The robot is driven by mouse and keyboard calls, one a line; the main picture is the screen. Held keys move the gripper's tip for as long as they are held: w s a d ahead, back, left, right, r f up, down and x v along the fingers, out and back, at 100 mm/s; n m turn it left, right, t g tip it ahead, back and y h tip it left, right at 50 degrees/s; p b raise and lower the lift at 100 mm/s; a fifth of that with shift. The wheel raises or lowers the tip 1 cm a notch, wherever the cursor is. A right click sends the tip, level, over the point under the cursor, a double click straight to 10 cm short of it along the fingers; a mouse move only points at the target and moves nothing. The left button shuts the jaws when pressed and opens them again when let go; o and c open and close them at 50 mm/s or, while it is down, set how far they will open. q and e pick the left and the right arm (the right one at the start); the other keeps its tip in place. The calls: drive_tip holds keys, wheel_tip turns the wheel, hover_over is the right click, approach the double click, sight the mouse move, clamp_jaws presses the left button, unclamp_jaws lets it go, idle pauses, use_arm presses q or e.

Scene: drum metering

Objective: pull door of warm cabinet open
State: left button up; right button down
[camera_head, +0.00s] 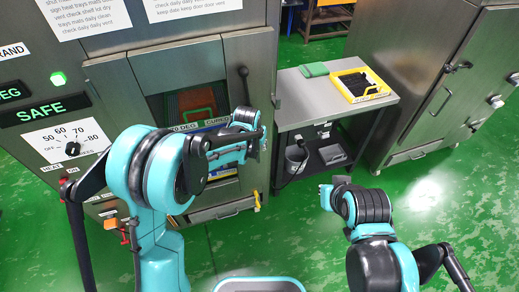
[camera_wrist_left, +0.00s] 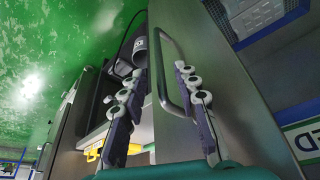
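The warm cabinet (camera_head: 110,60) stands at the left in the head view, with a windowed metal door. In the left wrist view, the door (camera_wrist_left: 172,140) carries a bent metal bar handle (camera_wrist_left: 168,85). My left gripper (camera_head: 248,135) is in front of the door's right side; its arm hides part of the door in the head view. In the left wrist view, my left gripper's fingers (camera_wrist_left: 163,105) are spread apart, with the handle between them in the picture. I see no clear contact. My right gripper (camera_head: 333,192) is away from the cabinet, its fingers too unclear to read.
A metal side table (camera_head: 290,105) stands right of the cabinet, with a yellow-framed tray (camera_head: 360,85) and green cloth (camera_head: 313,69) on top. A grey bin (camera_head: 296,160) is below. Another steel cabinet (camera_head: 415,75) stands at the right. Green floor (camera_head: 450,215) is clear in front.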

sight(258, 147)
use_arm(q)
drive_tip(key=shift+b+x, duration=0.65)
drive_tip(key=shift+x, duration=1.75)
drive_tip(key=shift+r, duration=0.1)
clamp_jaws()
